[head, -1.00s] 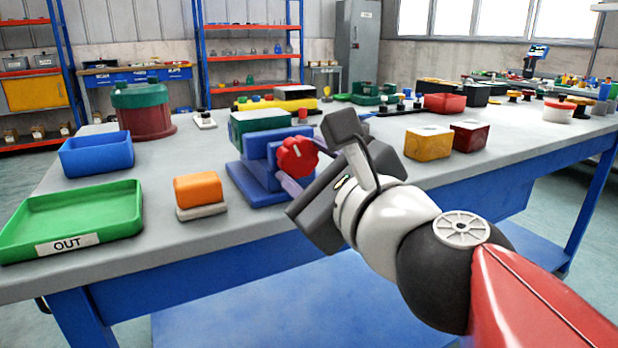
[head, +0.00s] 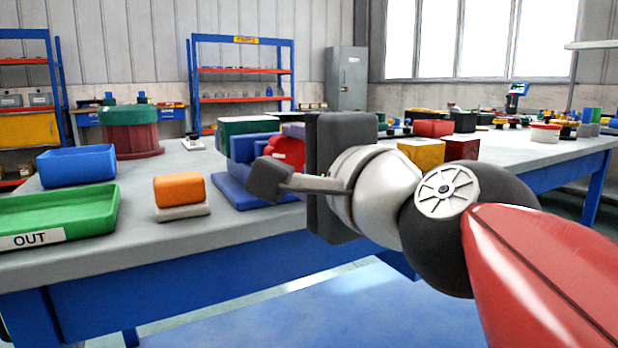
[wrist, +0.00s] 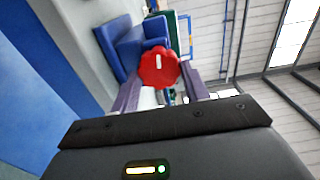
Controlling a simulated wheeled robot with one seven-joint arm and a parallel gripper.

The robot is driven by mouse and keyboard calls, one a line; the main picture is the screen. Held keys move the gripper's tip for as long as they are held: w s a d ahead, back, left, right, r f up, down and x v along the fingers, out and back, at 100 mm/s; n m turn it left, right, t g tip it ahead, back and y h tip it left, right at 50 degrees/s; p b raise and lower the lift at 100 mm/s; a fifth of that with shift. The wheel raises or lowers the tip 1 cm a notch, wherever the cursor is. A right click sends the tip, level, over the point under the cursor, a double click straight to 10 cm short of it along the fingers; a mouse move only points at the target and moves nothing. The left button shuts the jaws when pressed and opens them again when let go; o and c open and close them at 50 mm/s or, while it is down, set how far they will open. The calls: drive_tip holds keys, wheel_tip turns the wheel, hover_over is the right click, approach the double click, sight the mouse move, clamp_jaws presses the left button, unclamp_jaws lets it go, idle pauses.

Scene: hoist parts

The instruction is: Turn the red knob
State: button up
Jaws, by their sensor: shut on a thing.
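The red knob (wrist: 158,67) has a lobed rim and a white mark on its face. It sits on the front of a blue vise-like block (wrist: 118,45). My gripper (wrist: 160,80) has its two purplish fingers on either side of the knob and is shut on it. In the head view the knob (head: 290,150) shows only in part, and the blue block (head: 240,170) stands on the bench behind it.
On the grey bench to the left are a green OUT tray (head: 60,215), a blue bin (head: 77,166) and an orange block (head: 180,189) on a pale base. A yellow box (head: 420,152) and a dark red box (head: 461,147) stand to the right, behind my wrist.

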drive_tip(key=n+b, duration=0.2)
drive_tip(key=n, duration=0.1)
drive_tip(key=shift+w+d+f, duration=0.1)
drive_tip(key=shift+n, duration=0.5)
drive_tip(key=o, duration=0.8)
drive_tip(key=shift+o, duration=0.9)
drive_tip(key=v, duration=0.7)
drive_tip(key=shift+s+d, duration=0.3)
